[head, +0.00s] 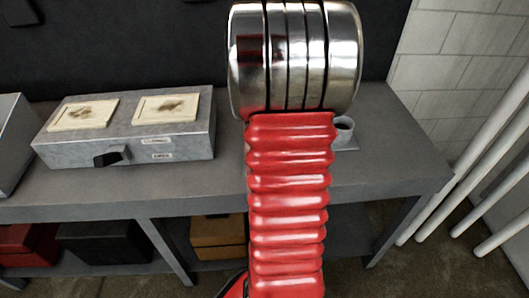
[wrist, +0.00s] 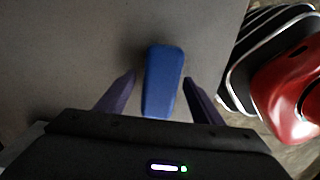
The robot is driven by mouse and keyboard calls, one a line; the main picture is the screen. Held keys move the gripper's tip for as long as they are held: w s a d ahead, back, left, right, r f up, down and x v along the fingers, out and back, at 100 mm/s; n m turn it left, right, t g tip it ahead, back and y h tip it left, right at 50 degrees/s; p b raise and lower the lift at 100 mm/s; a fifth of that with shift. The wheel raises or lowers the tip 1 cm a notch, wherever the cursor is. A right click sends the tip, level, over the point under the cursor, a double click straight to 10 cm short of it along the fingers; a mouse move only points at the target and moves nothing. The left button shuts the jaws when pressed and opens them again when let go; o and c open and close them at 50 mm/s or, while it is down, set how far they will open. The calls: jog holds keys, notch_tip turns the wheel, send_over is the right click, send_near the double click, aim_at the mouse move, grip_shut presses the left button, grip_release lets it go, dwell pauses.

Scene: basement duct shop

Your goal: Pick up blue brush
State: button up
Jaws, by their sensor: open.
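The blue brush (wrist: 163,85) shows in the wrist view as a plain blue, rounded block on a grey surface. My gripper (wrist: 159,77) is open, with one dark finger on each side of the brush. A gap shows between each finger and the brush in this view. The brush's near end lies close to my gripper's body. I cannot tell how high the fingers are above the surface. In the head view my arm blocks the middle, and neither the brush nor my gripper shows.
A grey workbench (head: 390,150) spans the head view. A grey metal box (head: 190,150) with two pale panels (head: 83,114) stands on its left. Boxes sit on the shelf below. White pipes (head: 470,150) lean at right.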

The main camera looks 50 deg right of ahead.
jog(key=shift+f, duration=0.45)
jog(key=c, duration=1.2)
jog(key=shift+r, duration=0.1)
notch_tip(320, 180, up, 10)
jog(key=shift+f, duration=0.1)
dwell(0.6)
